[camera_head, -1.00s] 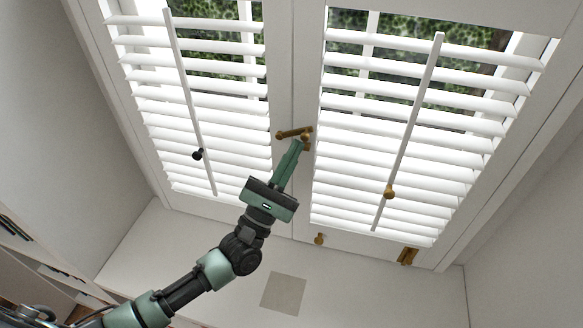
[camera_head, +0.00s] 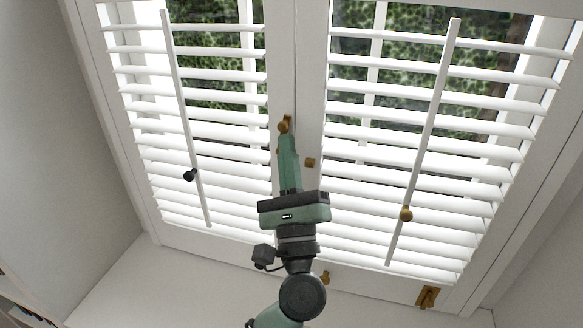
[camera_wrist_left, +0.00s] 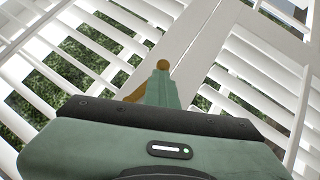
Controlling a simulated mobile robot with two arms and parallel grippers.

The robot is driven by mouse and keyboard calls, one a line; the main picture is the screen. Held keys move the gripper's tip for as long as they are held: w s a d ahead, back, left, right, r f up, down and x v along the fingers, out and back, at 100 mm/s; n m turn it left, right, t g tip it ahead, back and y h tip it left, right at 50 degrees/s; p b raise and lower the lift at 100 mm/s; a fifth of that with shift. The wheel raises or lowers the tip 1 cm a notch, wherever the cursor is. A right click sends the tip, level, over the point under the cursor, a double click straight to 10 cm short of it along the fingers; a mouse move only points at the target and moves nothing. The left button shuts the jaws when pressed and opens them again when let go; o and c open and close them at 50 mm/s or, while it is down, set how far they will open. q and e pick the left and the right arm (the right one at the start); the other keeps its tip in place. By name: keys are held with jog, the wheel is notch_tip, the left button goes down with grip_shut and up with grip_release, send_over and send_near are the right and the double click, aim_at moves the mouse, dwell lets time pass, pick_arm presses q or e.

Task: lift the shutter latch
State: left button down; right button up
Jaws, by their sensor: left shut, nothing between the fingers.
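The brass shutter latch (camera_head: 285,123) is on the middle stile between the two white louvred shutters. Its bar stands roughly upright, with the round knob at the top. A small brass catch (camera_head: 310,162) sits apart from the bar on the right shutter's stile. My left gripper (camera_head: 287,140) is shut and empty, its fingertips just below the knob and overlapping the bar, hiding most of it. In the left wrist view the knob (camera_wrist_left: 162,65) shows just past the fingertips (camera_wrist_left: 161,76). I cannot tell whether they touch. My right gripper is not in view.
White tilt rods run down the left shutter (camera_head: 180,100) and right shutter (camera_head: 432,120), with a black knob (camera_head: 190,174) and a brass knob (camera_head: 405,213). Brass fittings (camera_head: 427,297) sit on the lower frame. Walls close in at both sides.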

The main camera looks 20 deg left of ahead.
pick_arm(q)
jog(key=b+v, duration=0.3)
jog(key=v, duration=0.4)
jog(key=shift+s, duration=0.3)
jog(key=shift+a+f, duration=0.1)
jog(key=shift+f, duration=0.05)
